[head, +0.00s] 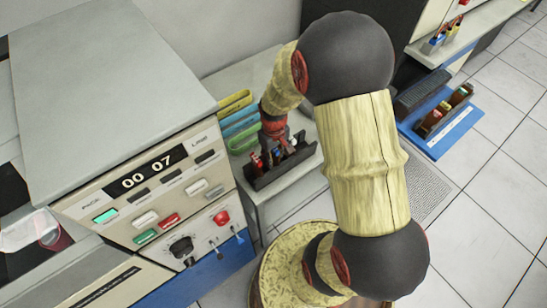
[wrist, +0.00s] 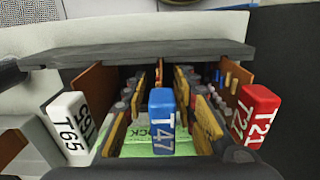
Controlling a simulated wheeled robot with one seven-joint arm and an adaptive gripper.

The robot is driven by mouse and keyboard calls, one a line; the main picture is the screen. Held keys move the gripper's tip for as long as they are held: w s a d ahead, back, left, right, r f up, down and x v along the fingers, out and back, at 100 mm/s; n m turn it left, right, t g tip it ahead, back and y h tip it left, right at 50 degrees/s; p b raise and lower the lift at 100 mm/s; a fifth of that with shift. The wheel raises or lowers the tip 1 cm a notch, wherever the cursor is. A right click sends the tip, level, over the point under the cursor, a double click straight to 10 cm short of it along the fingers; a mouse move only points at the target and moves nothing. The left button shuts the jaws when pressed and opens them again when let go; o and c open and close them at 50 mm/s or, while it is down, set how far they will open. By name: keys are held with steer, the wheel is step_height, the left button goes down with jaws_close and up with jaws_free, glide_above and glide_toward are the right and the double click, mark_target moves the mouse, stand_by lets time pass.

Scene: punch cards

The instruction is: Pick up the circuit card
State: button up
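Three circuit cards stand in a dark rack (head: 292,172), with printed handles facing the wrist camera. The white-handled card (wrist: 70,128) reads T65 and is at the left. The blue-handled card (wrist: 161,122) reads T47 and is in the middle. The red-handled card (wrist: 254,116) reads T21 and is at the right. Brown and yellow boards with small components extend behind the handles. My gripper (head: 273,128) hangs just above the rack in the head view. Its fingertips are too small and hidden to tell whether they are open, and I see no card lifted from the rack.
A beige console (head: 150,180) with buttons and a 00 07 display stands to the left. Yellow, blue and green trays (head: 240,122) lie behind the rack. A blue board (head: 442,130) with another card rack (head: 445,112) is at the right. Tiled floor (head: 480,220) is open at right.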

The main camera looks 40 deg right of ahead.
steer(key=shift+f, duration=0.15)
steer(key=shift+c, duration=1.3)
steer(key=c, duration=0.4)
jaws_close()
